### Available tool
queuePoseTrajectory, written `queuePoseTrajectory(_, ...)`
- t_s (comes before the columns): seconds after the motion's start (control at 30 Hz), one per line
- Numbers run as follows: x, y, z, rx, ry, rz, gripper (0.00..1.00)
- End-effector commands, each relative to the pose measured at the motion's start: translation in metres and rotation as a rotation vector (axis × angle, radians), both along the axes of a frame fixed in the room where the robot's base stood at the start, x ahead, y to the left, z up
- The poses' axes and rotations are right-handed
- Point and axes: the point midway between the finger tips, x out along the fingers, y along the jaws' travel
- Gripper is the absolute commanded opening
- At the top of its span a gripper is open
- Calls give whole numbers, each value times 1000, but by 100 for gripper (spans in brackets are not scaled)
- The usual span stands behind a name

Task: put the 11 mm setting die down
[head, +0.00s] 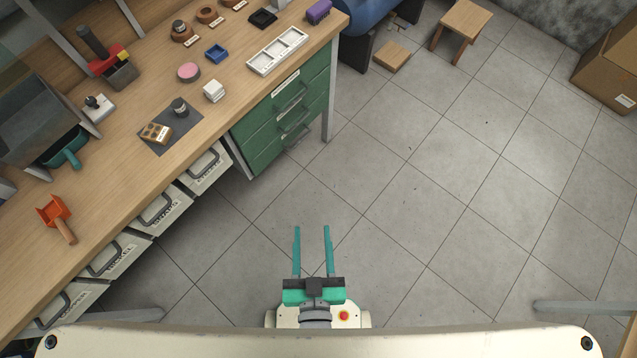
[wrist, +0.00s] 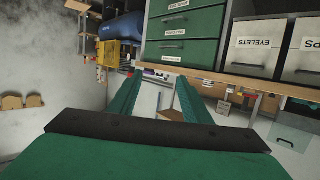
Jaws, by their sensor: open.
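My gripper (head: 312,228) is open and empty, held out over the floor in front of the workbench (head: 130,190). Its two teal fingers stand apart with nothing between them, and they also show in the wrist view (wrist: 158,88). A small dark grey metal cylinder (head: 179,107), possibly the 11 mm setting die, stands upright on a dark mat (head: 186,128) on the bench. A small wooden block (head: 155,133) with several dark spots and a pale label lies on the same mat. The size marking cannot be read. My gripper is well to the right of the mat, apart from everything.
An orange scoop (head: 56,217) lies at left. Green drawers (head: 290,115) and labelled bins (head: 160,208) line the bench front.

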Motion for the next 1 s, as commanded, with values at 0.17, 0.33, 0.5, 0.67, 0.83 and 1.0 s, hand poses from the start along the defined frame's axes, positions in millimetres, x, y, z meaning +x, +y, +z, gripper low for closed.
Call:
queuePoseTrajectory(0.17, -34, -12, 12, -12, -14, -37, 44)
queuePoseTrajectory(0.33, -43, -15, 17, -15, -24, -47, 44)
queuePoseTrajectory(0.5, -43, -14, 17, -15, -25, -47, 44)
queuePoseTrajectory(0.67, -42, -14, 17, -15, -25, -47, 44)
queuePoseTrajectory(0.83, -42, -14, 17, -15, -25, -47, 44)
queuePoseTrajectory(1.0, -42, -14, 17, -15, -25, -47, 44)
